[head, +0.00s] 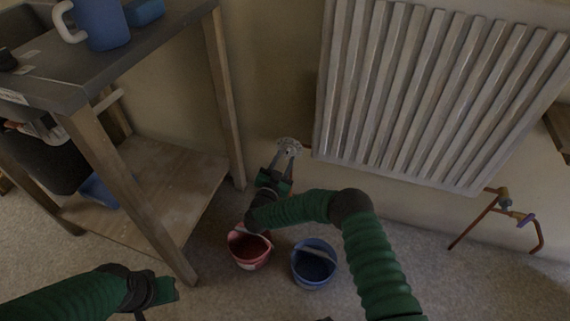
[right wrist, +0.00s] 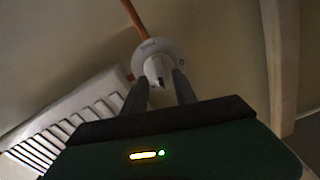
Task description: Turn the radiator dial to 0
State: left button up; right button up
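The radiator dial (head: 289,143) is a pale round knob at the lower left corner of the white radiator (head: 415,90). In the right wrist view the dial (right wrist: 155,50) has a white disc and a narrower white grip with a dark mark facing me. My right gripper (head: 290,153) is at the dial. Its two fingers (right wrist: 160,80) are apart, one on each side of the narrow grip, with a small gap showing; I see no clear contact. The number setting is too small to read. My left gripper (head: 165,291) is low at the left, its fingers not clearly visible.
A wooden workbench (head: 135,50) stands at the left, with a blue mug (head: 103,25) on top. A red bucket (head: 249,262) and a blue bucket (head: 314,276) stand on the floor below my right arm. Copper pipes (head: 489,215) are at the right.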

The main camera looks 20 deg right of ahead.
jog(key=shift+x, duration=0.85)
pick_arm(q)
jog(key=shift+f, duration=0.45)
pick_arm(e)
jog(key=shift+c, duration=0.2)
grip_shut()
pick_arm(q)
jog(key=shift+r, duration=0.1)
